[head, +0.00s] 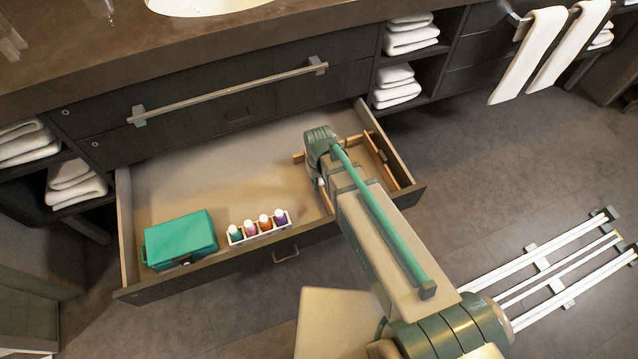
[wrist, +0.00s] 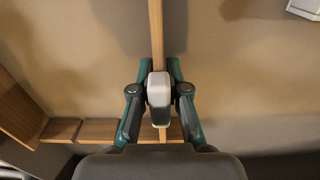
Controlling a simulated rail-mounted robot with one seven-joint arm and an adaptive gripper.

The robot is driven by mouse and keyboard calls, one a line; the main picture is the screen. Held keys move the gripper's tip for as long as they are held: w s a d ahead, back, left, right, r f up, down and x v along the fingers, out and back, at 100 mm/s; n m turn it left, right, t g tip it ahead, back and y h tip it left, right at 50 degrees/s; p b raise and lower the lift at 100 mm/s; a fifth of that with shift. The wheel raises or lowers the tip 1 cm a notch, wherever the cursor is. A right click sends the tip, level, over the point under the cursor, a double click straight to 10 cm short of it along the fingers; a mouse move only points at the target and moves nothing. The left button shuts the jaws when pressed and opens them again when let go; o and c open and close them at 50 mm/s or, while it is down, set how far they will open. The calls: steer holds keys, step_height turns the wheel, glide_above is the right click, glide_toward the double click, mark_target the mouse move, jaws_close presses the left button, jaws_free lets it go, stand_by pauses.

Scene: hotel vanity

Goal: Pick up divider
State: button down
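The divider is a light-brown wooden piece in the open drawer. In the wrist view a long narrow strip (wrist: 156,30) runs from the top edge down between my fingers, and a crosspiece (wrist: 97,130) shows lower left. In the head view one wooden end (head: 298,157) shows left of my gripper (head: 321,180), which is low over the drawer's right part. In the wrist view my gripper (wrist: 159,80) straddles the strip, pointing down. A white block-shaped piece (wrist: 159,88) sits between the fingers and hides the strip. Finger contact with the strip is unclear.
The drawer (head: 150,295) also holds a teal box (head: 181,238) and a white tray (head: 236,239) with several small bottles. More wooden pieces (head: 381,155) lie along its right wall. The drawer's middle floor is clear. A handle bar (head: 230,92) crosses the cabinet front above.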

steer(key=shift+r, duration=0.1)
stand_by(0.3)
step_height(320, 180, up, 19)
steer(key=p, duration=0.3)
stand_by(0.6)
step_height(320, 180, up, 8)
steer(key=p, duration=0.6)
steer(key=shift+f+p, duration=0.2)
steer(key=shift+p, duration=0.2)
stand_by(1.9)
step_height(320, 180, up, 11)
steer(key=p, duration=0.9)
steer(key=shift+r, duration=0.15)
stand_by(0.4)
